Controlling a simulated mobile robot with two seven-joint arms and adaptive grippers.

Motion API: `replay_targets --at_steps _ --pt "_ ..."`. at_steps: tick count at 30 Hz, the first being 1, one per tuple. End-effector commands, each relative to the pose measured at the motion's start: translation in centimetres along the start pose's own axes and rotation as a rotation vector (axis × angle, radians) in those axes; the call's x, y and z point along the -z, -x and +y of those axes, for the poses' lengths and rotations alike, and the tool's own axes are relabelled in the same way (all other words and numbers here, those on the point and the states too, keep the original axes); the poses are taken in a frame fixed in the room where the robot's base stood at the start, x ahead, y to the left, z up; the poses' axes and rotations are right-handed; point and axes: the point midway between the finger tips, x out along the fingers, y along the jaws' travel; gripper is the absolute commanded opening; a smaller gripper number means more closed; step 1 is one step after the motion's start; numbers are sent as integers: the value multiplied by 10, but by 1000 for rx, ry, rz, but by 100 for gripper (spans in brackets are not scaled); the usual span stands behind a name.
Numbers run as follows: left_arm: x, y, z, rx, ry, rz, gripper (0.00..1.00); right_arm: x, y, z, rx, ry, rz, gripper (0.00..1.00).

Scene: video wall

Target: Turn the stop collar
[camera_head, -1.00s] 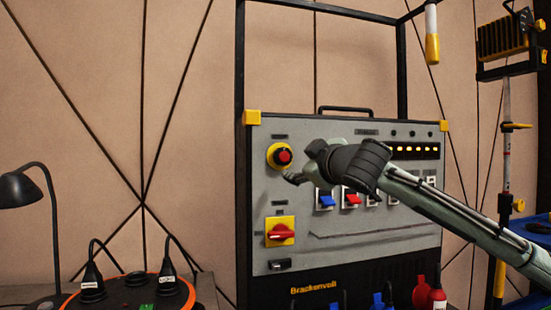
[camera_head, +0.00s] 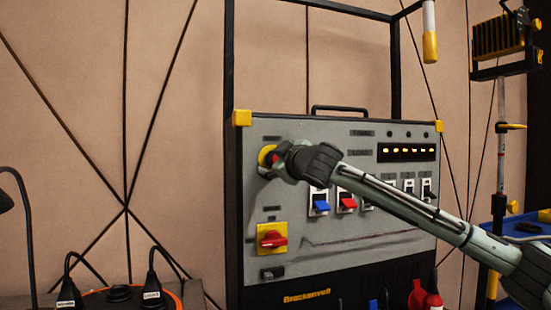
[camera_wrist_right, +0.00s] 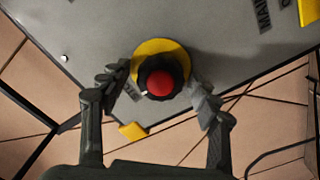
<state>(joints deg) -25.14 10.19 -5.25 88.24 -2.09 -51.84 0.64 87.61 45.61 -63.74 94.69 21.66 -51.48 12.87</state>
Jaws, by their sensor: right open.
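The stop collar (camera_wrist_right: 148,67) is a dark ring around a red button (camera_wrist_right: 160,83), on a yellow round plate (camera_wrist_right: 163,47) at the upper left of the grey panel (camera_head: 330,240). In the right wrist view the open fingers of my right gripper (camera_wrist_right: 160,92) stand on either side of the collar, with some gap visible. In the head view my right gripper (camera_head: 276,164) is at the collar and hides most of it; a bit of yellow plate (camera_head: 265,155) shows. My left gripper is not in view.
Below on the panel are a red rotary switch (camera_head: 272,239) on a yellow square and a row of switches, including a blue one (camera_head: 321,206) and a red one (camera_head: 347,203). A black frame (camera_head: 229,70) rises behind the panel. Black plugs (camera_head: 152,290) stand at lower left.

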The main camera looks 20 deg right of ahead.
Motion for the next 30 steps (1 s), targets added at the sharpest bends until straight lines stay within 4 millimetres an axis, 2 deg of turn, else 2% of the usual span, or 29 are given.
replay_targets --at_steps 5,6,18,26,30 --pt "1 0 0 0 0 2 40 0 0 0 0 0 0 62" --pt "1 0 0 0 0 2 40 0 0 0 0 0 0 60" --pt "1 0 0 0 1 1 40 0 0 0 0 0 -1 12" --pt "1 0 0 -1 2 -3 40 -1 0 0 0 -34 -1 12" --pt "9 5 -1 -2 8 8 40 -2 0 -1 1 -99 -2 12"
